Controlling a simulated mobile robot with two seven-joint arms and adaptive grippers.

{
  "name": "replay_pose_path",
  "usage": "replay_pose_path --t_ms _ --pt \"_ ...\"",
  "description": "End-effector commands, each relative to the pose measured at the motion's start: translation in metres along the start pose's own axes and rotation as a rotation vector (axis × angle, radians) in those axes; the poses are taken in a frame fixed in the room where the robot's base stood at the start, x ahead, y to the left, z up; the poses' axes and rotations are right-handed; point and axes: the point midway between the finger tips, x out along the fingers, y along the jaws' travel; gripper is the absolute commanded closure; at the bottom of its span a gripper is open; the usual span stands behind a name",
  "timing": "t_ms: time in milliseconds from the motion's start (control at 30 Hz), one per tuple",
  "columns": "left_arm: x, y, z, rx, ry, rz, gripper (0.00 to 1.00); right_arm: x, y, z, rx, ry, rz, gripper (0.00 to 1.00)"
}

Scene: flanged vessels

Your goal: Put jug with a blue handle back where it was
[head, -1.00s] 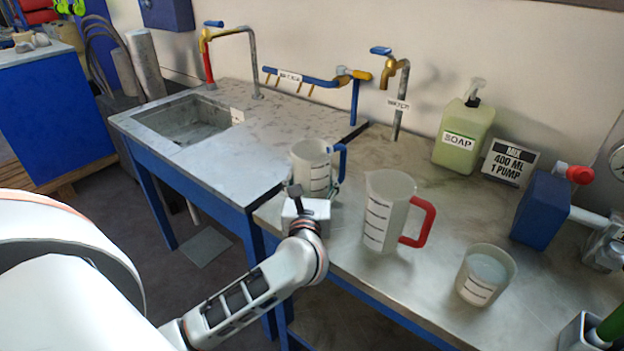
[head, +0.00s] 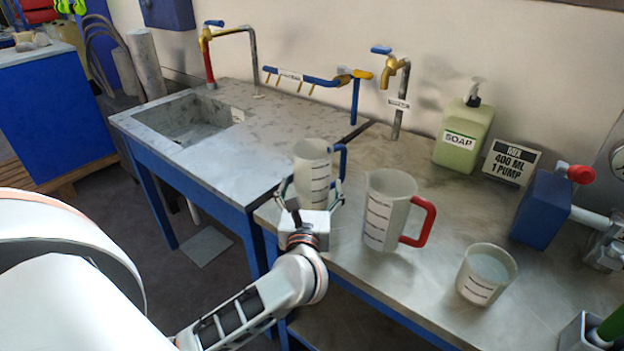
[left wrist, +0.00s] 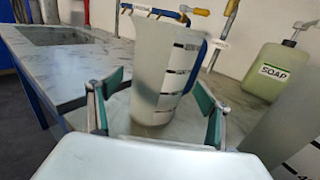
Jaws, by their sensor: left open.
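The jug with a blue handle (head: 312,168) stands upright near the front left of the right-hand worktop, its handle to the right. It also shows in the left wrist view (left wrist: 158,80), tall and pale with black marks. My left gripper (head: 310,200) is open in front of it. In the left wrist view its two green-padded fingers (left wrist: 155,112) stand apart, one on either side of the jug's lower part; I cannot tell whether either touches it. The jug's lower front is partly hidden by my gripper in the head view. My right gripper is not in view.
A jug with a red handle (head: 385,220) stands close to the right. A beaker (head: 484,276), soap bottle (head: 463,137), sign (head: 511,161) and blue box (head: 541,208) are further right. A sink (head: 185,122) is at left; a tap (head: 398,92) stands behind.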

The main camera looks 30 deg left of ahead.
Motion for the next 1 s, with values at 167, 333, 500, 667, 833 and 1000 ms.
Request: replay_pose_path --t_ms 167,333,500,667,833,1000 --pt "-0.039 0.000 -0.003 -0.002 0.005 -0.001 0.22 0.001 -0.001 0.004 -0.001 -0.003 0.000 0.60" --pt "-0.066 0.000 -0.002 0.000 0.004 -0.001 0.22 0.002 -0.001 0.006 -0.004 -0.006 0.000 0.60" --pt "-0.079 0.000 -0.001 0.000 0.001 0.000 0.22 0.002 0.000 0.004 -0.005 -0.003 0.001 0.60" --pt "-0.082 0.000 0.000 0.000 0.000 0.001 0.22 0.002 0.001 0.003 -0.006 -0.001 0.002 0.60" --pt "-0.081 0.000 0.000 0.000 0.000 0.000 0.22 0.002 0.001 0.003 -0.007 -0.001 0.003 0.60" --pt "-0.081 0.000 0.000 0.000 0.000 0.000 0.22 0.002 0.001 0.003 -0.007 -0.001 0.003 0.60"
